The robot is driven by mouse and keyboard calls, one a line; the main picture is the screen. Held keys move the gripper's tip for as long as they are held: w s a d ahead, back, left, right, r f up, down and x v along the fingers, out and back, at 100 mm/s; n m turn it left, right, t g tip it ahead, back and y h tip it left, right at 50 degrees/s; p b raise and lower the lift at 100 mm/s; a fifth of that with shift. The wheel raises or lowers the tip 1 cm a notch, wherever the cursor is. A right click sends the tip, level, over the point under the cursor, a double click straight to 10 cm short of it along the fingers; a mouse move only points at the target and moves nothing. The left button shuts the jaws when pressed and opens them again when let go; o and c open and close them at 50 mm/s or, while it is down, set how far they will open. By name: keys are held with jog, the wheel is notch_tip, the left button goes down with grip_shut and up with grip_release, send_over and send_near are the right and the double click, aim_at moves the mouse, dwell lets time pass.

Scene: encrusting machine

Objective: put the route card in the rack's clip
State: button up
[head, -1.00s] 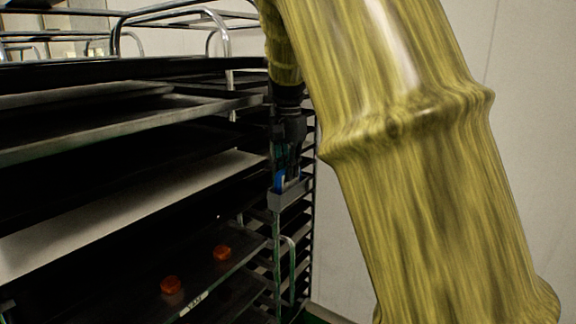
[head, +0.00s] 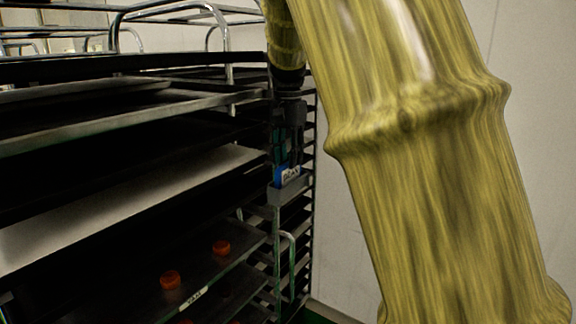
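The route card (head: 289,175), blue with a white lettered label, stands upright in the grey clip (head: 288,192) at the rack's front corner post. Its lower part is hidden inside the clip. My gripper (head: 290,161), dark and pointing down, is right above the clip, with its fingertips at the card's upper edge. The label shows clear below the fingers. The fingers look let go of the card, though the gap between them is small and dark in this view.
The tall rack (head: 235,102) holds several dark trays and fills the left side. Orange pieces (head: 221,247) lie on a lower tray with a white label (head: 194,298). A bent metal handle (head: 291,262) is below the clip. A pale wall (head: 335,235) is at right.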

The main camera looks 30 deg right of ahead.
notch_tip(320, 180, up, 10)
jog(key=b, duration=0.2)
jog(key=shift+b, duration=0.4)
jog(key=shift+f, duration=0.15)
